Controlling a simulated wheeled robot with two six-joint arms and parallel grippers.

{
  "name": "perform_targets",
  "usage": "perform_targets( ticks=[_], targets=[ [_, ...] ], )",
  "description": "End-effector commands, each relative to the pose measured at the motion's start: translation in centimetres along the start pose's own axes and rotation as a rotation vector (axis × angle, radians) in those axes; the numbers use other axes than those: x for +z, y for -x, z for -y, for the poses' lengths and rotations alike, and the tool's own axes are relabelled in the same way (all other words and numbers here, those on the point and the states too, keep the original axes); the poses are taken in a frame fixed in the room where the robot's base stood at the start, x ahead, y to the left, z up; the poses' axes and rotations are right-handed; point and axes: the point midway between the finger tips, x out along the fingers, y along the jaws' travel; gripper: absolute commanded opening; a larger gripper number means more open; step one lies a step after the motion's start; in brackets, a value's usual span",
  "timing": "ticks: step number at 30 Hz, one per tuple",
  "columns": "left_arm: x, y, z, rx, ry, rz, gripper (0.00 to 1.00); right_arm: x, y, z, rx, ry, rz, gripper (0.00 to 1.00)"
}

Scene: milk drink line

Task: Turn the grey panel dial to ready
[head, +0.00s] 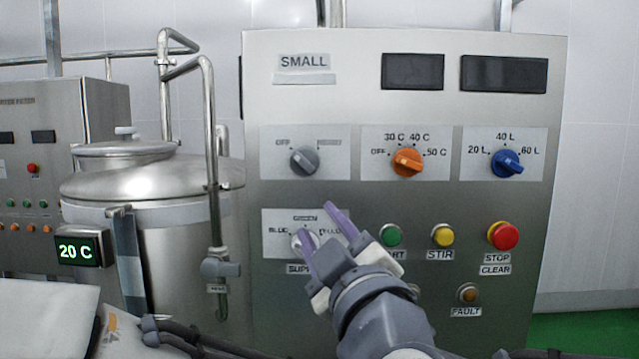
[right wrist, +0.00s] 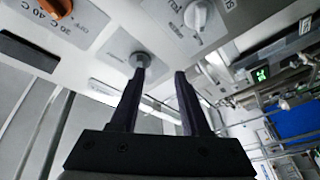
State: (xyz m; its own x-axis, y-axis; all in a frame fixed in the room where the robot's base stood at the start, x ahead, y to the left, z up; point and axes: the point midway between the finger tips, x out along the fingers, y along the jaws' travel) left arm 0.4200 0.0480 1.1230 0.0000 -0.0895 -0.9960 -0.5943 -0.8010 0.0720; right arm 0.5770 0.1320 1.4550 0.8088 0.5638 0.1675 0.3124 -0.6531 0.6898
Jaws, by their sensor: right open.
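The grey dial (head: 304,160) sits on a pale plate at the upper left of the steel panel. Its plate reads OFF at left, with a blurred label at right. I cannot tell clearly which mark it points to. My right gripper (head: 319,222) is open below the grey dial in the head view, with its purple fingers over the white dial's plate. In the right wrist view the grey dial (right wrist: 140,60) shows just beyond the tip of the left-hand finger. Nothing is between the fingers (right wrist: 160,75). My left gripper is out of view.
An orange dial (head: 407,162) and a blue dial (head: 508,162) sit right of the grey one. Green (head: 391,235), yellow (head: 442,235) and red (head: 503,235) buttons lie below. A steel tank (head: 160,230) stands left.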

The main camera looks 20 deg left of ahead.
Motion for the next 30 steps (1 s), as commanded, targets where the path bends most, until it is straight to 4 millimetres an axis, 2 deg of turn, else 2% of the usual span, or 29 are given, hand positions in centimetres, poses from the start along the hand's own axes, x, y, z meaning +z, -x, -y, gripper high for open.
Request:
perform_targets(
  ticks=[1,6,8,21,25,30],
  targets=[
    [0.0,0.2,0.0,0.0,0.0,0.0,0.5,-1.6,0.3,-1.0,0.039,0.019,-0.025,0.46],
    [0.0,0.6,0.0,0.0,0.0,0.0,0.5,-3.1,0.0,-2.6,0.107,0.058,-0.043,0.46],
    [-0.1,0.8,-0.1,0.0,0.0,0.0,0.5,-3.1,-0.6,-2.7,0.11,0.062,-0.042,0.46],
    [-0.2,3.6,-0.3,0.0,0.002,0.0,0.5,-3.5,-8.2,-3.5,0.106,0.062,-0.042,0.46],
    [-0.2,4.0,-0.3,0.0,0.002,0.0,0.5,-3.4,-9.4,-3.6,0.106,0.06,-0.042,0.46],
    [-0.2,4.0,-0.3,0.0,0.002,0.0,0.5,-3.4,-9.8,-3.5,0.106,0.06,-0.044,0.46]
  ],
)
